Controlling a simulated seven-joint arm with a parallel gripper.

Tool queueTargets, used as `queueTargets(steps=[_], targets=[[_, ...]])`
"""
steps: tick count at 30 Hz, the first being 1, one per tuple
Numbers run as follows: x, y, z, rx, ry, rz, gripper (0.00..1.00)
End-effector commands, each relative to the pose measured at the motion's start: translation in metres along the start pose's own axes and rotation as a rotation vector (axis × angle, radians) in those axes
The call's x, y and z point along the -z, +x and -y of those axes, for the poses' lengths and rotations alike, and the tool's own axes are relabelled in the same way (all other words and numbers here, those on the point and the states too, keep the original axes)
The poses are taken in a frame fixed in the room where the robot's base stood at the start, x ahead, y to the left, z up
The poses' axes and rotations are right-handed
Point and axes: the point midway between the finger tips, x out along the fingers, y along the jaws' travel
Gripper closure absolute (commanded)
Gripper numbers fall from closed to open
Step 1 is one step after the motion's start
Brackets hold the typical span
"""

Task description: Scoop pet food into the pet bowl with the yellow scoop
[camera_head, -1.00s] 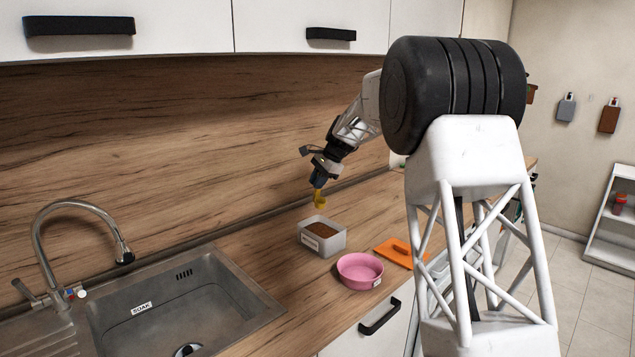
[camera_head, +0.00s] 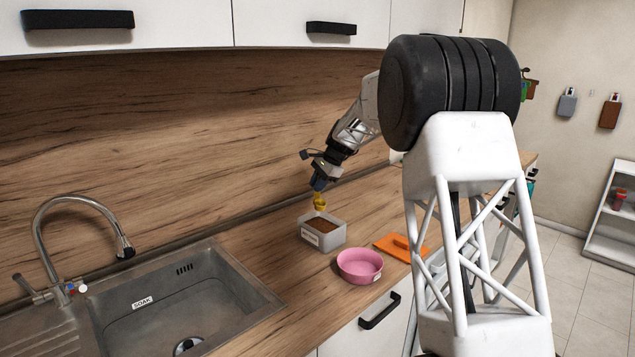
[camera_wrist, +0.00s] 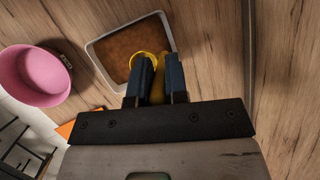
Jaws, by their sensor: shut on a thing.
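The yellow scoop (camera_head: 319,202) is held in my gripper (camera_head: 319,183), its cup hanging down over the food box. In the wrist view the scoop (camera_wrist: 158,88) sits between the two blue fingers of my gripper (camera_wrist: 157,80), which are shut on it. The cup's rim shows as a yellow ring; I cannot tell what is inside it. A light grey box (camera_head: 327,243) with a label holds brown pet food (camera_head: 320,225). The food (camera_wrist: 127,48) also shows in the wrist view. The pink pet bowl (camera_head: 358,280) stands in front of the box, to its right, and looks empty.
An orange object (camera_head: 400,249) with a raised grip lies right of the bowl. A sink (camera_head: 180,300) with a curved tap (camera_head: 80,205) is at the left. The wooden splashback (camera_head: 180,140) rises behind. Bare counter (camera_head: 285,255) lies between the sink and the box.

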Motion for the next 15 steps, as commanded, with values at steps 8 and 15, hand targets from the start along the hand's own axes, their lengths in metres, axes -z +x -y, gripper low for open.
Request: queueTargets(steps=[8, 15], targets=[[0.003, 0.009, -0.003, -0.001, 0.001, 0.001, 1.00], [0.006, 0.016, -0.005, 0.000, 0.001, 0.000, 1.00]])
